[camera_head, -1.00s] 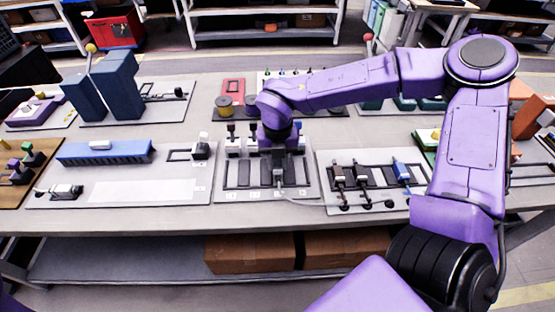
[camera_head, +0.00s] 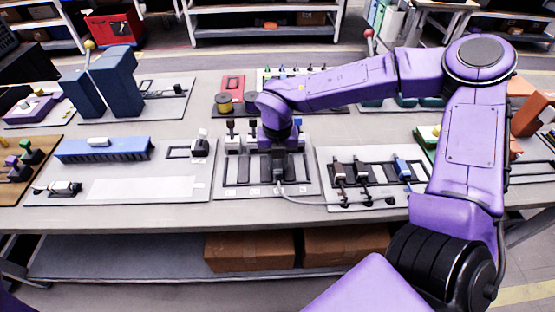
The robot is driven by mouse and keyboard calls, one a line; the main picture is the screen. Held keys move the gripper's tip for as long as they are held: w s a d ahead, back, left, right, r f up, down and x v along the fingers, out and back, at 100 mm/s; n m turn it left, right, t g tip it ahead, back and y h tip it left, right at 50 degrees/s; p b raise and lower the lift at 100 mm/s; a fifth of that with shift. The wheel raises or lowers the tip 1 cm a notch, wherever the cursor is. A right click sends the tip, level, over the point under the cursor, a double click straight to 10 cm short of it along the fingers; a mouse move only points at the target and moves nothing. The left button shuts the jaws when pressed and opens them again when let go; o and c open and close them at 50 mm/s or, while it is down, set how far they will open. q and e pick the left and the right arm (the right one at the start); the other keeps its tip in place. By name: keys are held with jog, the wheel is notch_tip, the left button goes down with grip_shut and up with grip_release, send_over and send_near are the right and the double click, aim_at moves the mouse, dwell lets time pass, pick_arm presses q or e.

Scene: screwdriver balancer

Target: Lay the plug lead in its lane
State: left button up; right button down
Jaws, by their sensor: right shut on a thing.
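My right gripper (camera_head: 279,172) points down over the grey lane board (camera_head: 303,184) in the middle of the table. It is shut on the grey plug end of the lead, at the right part of the board; its fingers and wrist hide most of the plug. The thin grey lead (camera_head: 310,203) runs from under the gripper, over the board's front right corner, to the neighbouring board on the right. Dark lanes (camera_head: 243,172) show to the left of the gripper. Whether the plug touches a lane I cannot tell. My left gripper is out of view.
Right of the lane board, another board (camera_head: 335,200) carries a brown, a black and a blue connector (camera_head: 402,168). On the left, a board (camera_head: 205,180) holds a blue ribbed block (camera_head: 103,150). The table's front strip is clear.

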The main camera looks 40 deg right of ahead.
jog(key=c, duration=0.9)
grip_release()
jog(key=shift+o, duration=0.2)
notch_tip(320, 180, up, 11)
jog(key=shift+f, duration=0.2)
